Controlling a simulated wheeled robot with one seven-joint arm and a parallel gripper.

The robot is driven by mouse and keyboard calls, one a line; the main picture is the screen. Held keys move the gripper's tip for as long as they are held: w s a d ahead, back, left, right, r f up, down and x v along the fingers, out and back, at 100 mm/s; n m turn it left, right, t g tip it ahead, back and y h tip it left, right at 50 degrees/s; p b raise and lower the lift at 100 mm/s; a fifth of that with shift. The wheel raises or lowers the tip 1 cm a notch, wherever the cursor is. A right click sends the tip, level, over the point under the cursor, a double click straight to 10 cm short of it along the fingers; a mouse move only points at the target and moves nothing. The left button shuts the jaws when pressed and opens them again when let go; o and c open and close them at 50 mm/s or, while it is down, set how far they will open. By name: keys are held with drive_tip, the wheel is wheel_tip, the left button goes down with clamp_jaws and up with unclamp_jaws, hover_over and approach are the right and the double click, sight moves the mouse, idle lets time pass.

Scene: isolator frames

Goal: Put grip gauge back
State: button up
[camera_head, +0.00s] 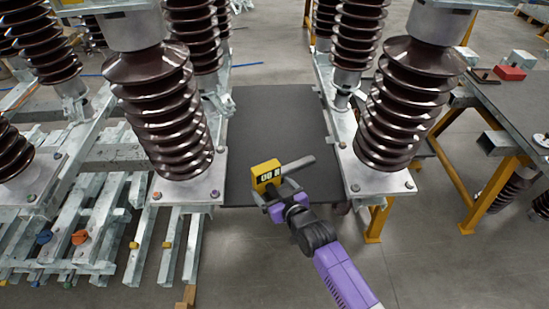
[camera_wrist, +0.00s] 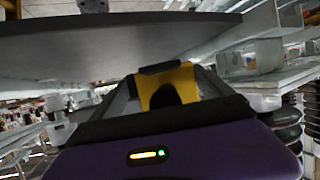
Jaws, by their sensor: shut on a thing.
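The grip gauge (camera_head: 266,174) is a small yellow block with a dark display and a grey bar handle. It is held in my gripper (camera_head: 277,189), above the near part of the dark flat board between two large brown insulators. In the wrist view the yellow gauge (camera_wrist: 168,86) sits between my gripper's fingers (camera_wrist: 165,95), with a dark arch shape in its middle. The fingers are shut on it. The wrist view shows the dark board's edge close beyond the gauge; whether the gauge touches the board cannot be told.
The dark board (camera_head: 270,120) is otherwise bare. A left insulator (camera_head: 165,110) and a right insulator (camera_head: 405,105) stand close on both sides on metal plates. A dark table (camera_head: 515,95) at the right holds a red box (camera_head: 509,73). Galvanised frames (camera_head: 75,230) fill the lower left.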

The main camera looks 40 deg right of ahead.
sight(280, 175)
drive_tip(key=shift+h, duration=0.3)
drive_tip(key=w+d+r+p, duration=0.1)
drive_tip(key=w+d+r, duration=0.1)
drive_tip(key=d+r, duration=0.1)
drive_tip(key=shift+w, duration=0.3)
drive_tip(key=shift+w+d, duration=0.2)
drive_tip(key=shift+d, duration=0.2)
wheel_tip(280, 175, down, 7)
drive_tip(key=b, duration=0.5)
drive_tip(key=shift+r, duration=0.1)
drive_tip(key=shift+f+b, duration=0.6)
drive_tip(key=shift+b, duration=0.2)
drive_tip(key=o, duration=1.7)
drive_tip(key=shift+o, duration=0.3)
drive_tip(key=shift+f+m, duration=0.1)
drive_tip(key=shift+m, duration=0.2)
drive_tip(key=v, duration=0.8)
